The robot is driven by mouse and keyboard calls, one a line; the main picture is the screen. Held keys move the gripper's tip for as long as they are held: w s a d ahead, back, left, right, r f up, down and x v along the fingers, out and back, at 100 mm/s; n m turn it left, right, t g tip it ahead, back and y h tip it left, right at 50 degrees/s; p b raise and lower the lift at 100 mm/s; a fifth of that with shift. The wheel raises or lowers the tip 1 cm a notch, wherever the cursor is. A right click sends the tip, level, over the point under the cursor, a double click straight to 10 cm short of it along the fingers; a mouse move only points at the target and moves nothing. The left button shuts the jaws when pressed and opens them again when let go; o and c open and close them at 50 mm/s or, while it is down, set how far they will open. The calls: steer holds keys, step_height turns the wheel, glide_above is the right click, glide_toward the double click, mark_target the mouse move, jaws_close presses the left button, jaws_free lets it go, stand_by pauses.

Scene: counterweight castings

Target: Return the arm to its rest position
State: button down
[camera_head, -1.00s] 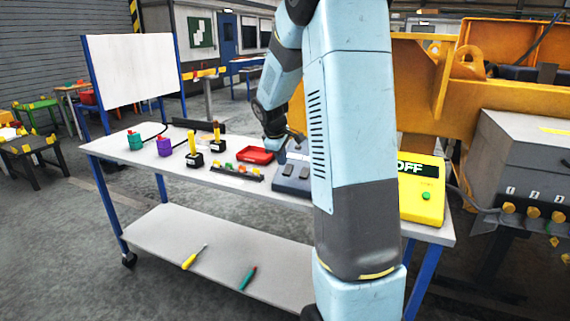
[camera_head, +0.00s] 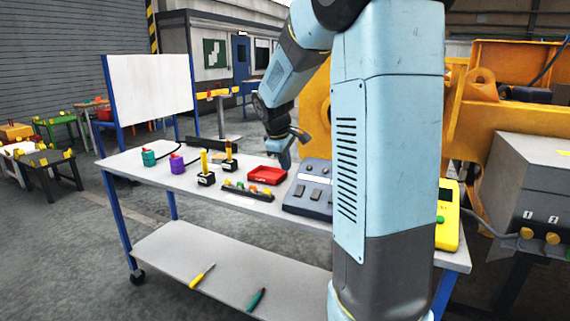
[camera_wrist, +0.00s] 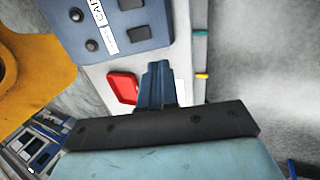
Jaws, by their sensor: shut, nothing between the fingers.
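My gripper (camera_head: 285,160) hangs above the far part of the workbench in the head view, just behind and to the right of the red tray (camera_head: 267,175). In the wrist view, my gripper (camera_wrist: 158,72) shows its fingers together, shut with nothing between them. There the red tray (camera_wrist: 123,86) lies to the left of the fingers, below them. The gripper looks clear of the bench, but its exact height is hard to tell. My pale blue arm crosses the right half of the head view and hides part of the bench.
A grey-blue control box (camera_head: 308,190) sits right of the tray. A yellow device (camera_head: 447,220) stands partly behind my arm. A whiteboard (camera_head: 152,90) rises behind the bench.

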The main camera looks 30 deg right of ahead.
steer(key=s+a+r+m+t+y, duration=0.1)
steer(key=s+a, duration=0.3)
steer(key=s, duration=0.5)
steer(key=s+a+r+m+t+y, duration=0.1)
steer(key=s+a+m, duration=0.3)
steer(key=s, duration=0.6)
steer(key=s+a+r+m+y, duration=0.1)
steer(key=s+a, duration=0.4)
steer(key=s, duration=0.5)
step_height(320, 180, up, 3)
steer(key=shift+s+f+m+t, duration=0.15)
steer(key=shift+s+m+t, duration=0.2)
steer(key=shift+m, duration=0.45)
